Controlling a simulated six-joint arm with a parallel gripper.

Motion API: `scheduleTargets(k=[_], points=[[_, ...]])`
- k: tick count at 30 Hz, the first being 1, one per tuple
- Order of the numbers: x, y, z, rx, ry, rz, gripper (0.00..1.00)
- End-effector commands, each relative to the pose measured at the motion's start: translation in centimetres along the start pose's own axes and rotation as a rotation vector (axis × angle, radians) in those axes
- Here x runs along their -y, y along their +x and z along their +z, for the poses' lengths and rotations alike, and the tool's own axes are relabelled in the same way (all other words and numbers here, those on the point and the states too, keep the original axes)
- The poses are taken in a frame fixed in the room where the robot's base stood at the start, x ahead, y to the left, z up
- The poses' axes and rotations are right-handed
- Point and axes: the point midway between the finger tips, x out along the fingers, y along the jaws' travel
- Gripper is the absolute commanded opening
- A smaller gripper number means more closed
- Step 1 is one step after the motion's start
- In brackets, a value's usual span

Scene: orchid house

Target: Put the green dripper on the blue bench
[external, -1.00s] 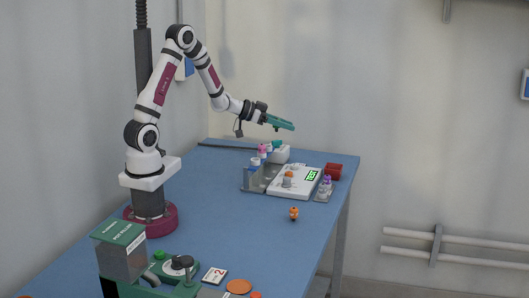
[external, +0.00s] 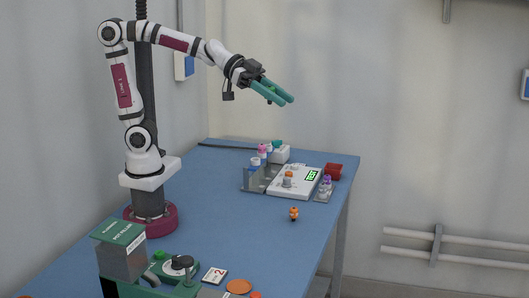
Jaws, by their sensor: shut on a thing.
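My gripper (external: 280,98) is raised high above the far part of the blue bench (external: 222,205), with its teal fingers pointing right and slightly down. It is shut on the green dripper (external: 270,89), a small bright green thing mostly hidden between the fingers. The dripper is well clear of the bench top, and its exact shape and tilt cannot be told from here.
A white tray with a green display (external: 312,175), a grey rack of small capped bottles (external: 253,177), and a red thing (external: 334,171) stand at the far end. A small orange item (external: 294,213) lies nearer. A green machine (external: 122,250) stands in front. The bench's middle is clear.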

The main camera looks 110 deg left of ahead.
Motion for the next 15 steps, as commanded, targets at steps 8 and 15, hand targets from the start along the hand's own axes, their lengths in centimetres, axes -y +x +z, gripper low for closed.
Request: scheduleTargets(k=[8, 15], points=[[6.4, 1.1, 3.4, 0.008, -0.048, -0.085, 0.0], [18.8, -0.3, 11.2, 0.009, -0.136, -0.289, 0.0]])
